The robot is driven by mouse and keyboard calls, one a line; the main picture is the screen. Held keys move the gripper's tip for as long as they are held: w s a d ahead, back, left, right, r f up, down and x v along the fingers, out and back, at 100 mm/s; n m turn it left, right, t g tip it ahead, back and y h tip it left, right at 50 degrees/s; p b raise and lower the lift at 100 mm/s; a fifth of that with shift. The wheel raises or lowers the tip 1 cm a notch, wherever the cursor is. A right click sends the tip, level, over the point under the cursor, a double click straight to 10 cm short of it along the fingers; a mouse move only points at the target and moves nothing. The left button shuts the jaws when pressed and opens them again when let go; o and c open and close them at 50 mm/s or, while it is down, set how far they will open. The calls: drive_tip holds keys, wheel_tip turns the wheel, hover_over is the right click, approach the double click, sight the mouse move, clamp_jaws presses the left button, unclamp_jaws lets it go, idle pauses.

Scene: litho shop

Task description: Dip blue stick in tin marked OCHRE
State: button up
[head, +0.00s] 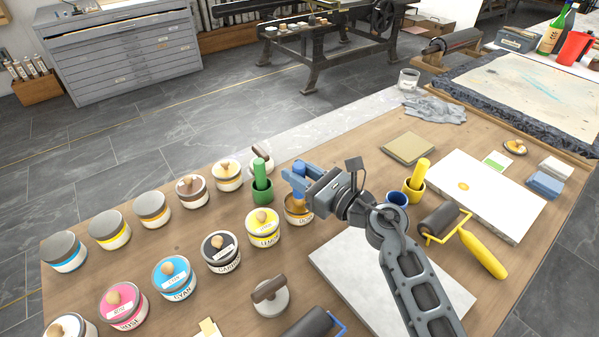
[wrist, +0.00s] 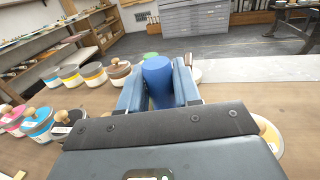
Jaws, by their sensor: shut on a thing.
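My gripper (head: 299,182) is shut on the blue stick (wrist: 157,80), which stands roughly upright between the fingers in the wrist view. Something ochre-coloured shows between the fingers and this tin. I cannot tell whether the stick's lower end touches the inside. A tin's rim shows at the wrist view's right edge (wrist: 270,138).
A green stick in a green cup (head: 262,190) stands close left of my gripper. The yellow LEMON tin (head: 263,232) is beside it. Other tins run leftwards in two rows.

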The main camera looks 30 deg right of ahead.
drive_tip(key=shift+f+b, duration=0.4)
drive_tip(key=shift+f, duration=0.2)
idle(1.5)
wheel_tip(320, 180, up, 7)
drive_tip(key=p, duration=0.7)
drive_tip(key=shift+r, duration=0.15)
idle(0.5)
